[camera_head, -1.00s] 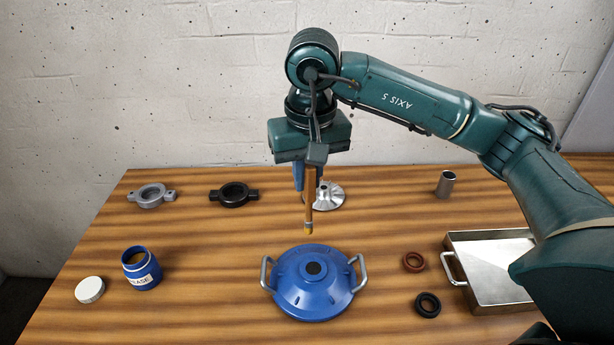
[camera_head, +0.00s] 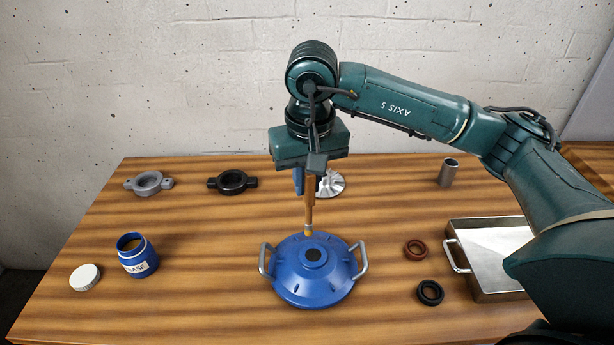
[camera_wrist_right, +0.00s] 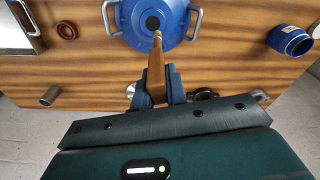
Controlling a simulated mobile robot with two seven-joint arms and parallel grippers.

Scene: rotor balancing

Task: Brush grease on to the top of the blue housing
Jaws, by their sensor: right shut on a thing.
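The blue housing (camera_head: 318,285) stands on the wooden table, a domed blue body with a dark round centre and a metal handle on each side. My right gripper (camera_head: 307,180) is shut on a brush (camera_head: 309,205) with a wooden handle, held upright, bristles down. The bristle tip is at the far upper part of the housing's dome; I cannot tell whether it touches. The right wrist view shows the brush (camera_wrist_right: 156,70) reaching over the housing (camera_wrist_right: 172,25). The grease jar (camera_head: 138,257) is open at the left, its white lid (camera_head: 85,277) beside it. My left gripper is out of view.
A grey flanged ring (camera_head: 148,183) and a black one (camera_head: 232,182) lie at the back left. A silver finned part (camera_head: 331,184) is behind the brush. A metal sleeve (camera_head: 448,172), brown ring (camera_head: 415,250), black ring (camera_head: 430,292) and metal tray (camera_head: 487,290) are at the right.

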